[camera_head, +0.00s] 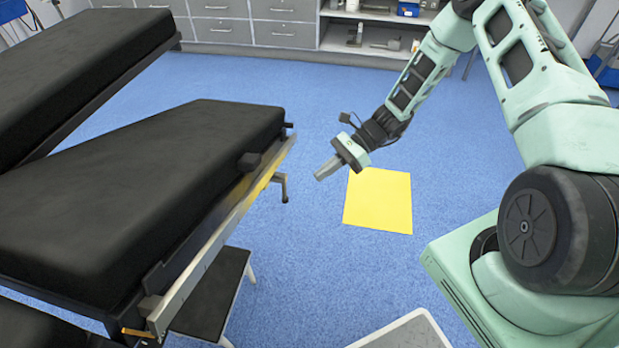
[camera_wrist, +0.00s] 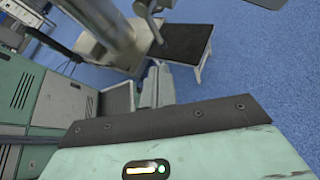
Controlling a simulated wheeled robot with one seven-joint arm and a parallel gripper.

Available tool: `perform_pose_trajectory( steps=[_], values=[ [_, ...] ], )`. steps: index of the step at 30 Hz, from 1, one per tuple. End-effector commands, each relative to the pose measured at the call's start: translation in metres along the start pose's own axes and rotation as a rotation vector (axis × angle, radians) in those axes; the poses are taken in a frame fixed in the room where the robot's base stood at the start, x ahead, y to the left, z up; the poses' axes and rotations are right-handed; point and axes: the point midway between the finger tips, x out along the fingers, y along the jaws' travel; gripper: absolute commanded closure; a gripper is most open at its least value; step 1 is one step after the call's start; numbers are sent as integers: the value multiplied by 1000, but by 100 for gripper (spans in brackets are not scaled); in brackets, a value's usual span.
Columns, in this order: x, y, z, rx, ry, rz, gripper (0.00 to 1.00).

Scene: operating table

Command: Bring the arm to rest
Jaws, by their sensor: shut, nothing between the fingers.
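My arm reaches in from the upper right in the head view and bends down toward the left. My gripper (camera_head: 328,169) is at its end, over the blue floor, to the right of the operating table's side rail. Its fingers are shut with nothing between them. In the wrist view the gripper's fingers (camera_wrist: 157,88) show above the dark edge of my wrist housing. The gripper touches nothing that I can see.
The black-padded operating table (camera_head: 150,160) fills the left, its metal side rail (camera_head: 215,245) facing my arm. A dark step stool (camera_head: 212,297) stands below it. A yellow square (camera_head: 378,200) lies on the open blue floor. Grey drawer cabinets (camera_head: 285,32) line the back.

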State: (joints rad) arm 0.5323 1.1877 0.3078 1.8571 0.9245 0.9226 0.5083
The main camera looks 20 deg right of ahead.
Motion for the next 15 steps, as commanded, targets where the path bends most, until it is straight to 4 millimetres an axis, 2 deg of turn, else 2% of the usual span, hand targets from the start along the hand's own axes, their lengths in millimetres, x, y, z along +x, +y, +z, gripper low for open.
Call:
perform_pose_trajectory(
  steps=[1,6,10,15],
  values=[
    [-14,-1,-1,1,4,-6,100],
    [-42,-1,-2,2,3,-5,100],
    [-55,-1,-3,1,4,-4,100],
    [-60,-1,-3,2,4,-4,100]
  ],
)
